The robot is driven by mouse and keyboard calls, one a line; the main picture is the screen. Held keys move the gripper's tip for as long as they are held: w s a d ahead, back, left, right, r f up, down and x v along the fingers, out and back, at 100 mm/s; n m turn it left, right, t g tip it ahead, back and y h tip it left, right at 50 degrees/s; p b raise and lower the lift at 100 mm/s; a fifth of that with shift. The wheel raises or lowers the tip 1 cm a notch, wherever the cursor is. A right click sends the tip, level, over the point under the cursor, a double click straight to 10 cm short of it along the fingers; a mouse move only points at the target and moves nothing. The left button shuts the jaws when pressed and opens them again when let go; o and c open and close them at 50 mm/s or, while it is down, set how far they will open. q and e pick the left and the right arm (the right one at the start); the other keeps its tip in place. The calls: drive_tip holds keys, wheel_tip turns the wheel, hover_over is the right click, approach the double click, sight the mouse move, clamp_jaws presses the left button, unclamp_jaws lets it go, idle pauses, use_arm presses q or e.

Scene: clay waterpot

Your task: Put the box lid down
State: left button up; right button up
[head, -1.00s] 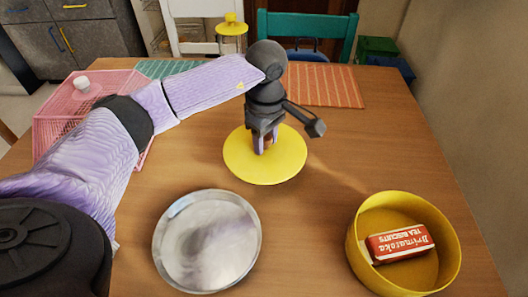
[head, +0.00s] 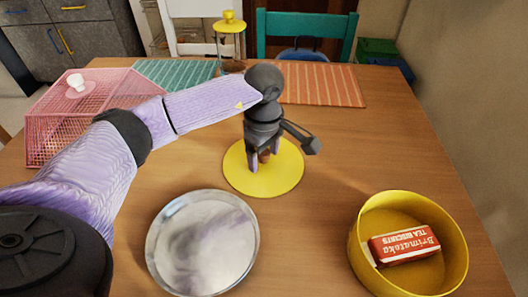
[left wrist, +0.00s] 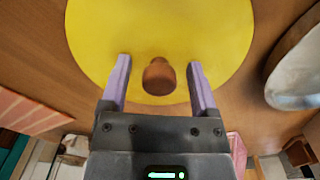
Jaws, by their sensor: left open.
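The box lid (head: 285,180) is a flat yellow disc with a brown knob. It lies on the wooden table (head: 330,215) in the middle of the head view. In the left wrist view the lid (left wrist: 200,40) fills the top, with its knob (left wrist: 158,76) near the middle. My left gripper (head: 260,164) points down over the lid. Its fingers (left wrist: 158,78) are open, one on each side of the knob, with a gap on both sides. The yellow round box (head: 360,245) stands open at the lower right and holds a red biscuit packet (head: 404,244). My right gripper is not in view.
A round metal tray (head: 203,240) lies at the front left of the lid. A pink mesh cover (head: 60,130) stands at the back left. Teal (head: 175,75) and orange (head: 322,86) placemats lie at the back.

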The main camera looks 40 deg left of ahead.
use_arm(q)
wheel_tip(320, 180, up, 12)
drive_tip(key=p, duration=0.4)
drive_tip(key=shift+p, duration=0.4)
drive_tip(key=shift+r, duration=0.1)
